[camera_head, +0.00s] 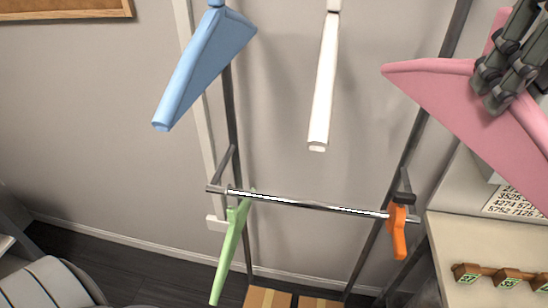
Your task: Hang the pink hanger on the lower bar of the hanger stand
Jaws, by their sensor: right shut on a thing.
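The pink hanger (440,92) is at the upper right, held by my right gripper (492,88), whose dark fingers are shut on it. The hanger is tilted and cut off by the right edge; its hook is not clearly visible. The lower bar (315,205) of the hanger stand is a shiny horizontal rod in the lower middle. The pink hanger is above and to the right of the bar, apart from it. A green hanger (230,255) hangs near the bar's left end and an orange hanger (398,235) at its right end. My left gripper is not in view.
A blue hanger (205,65) and a white hanger (323,85) hang higher up, above the lower bar. The bar's middle is free between the green and orange hangers. A pale counter (450,250) with a wooden number rack (490,275) stands at the right.

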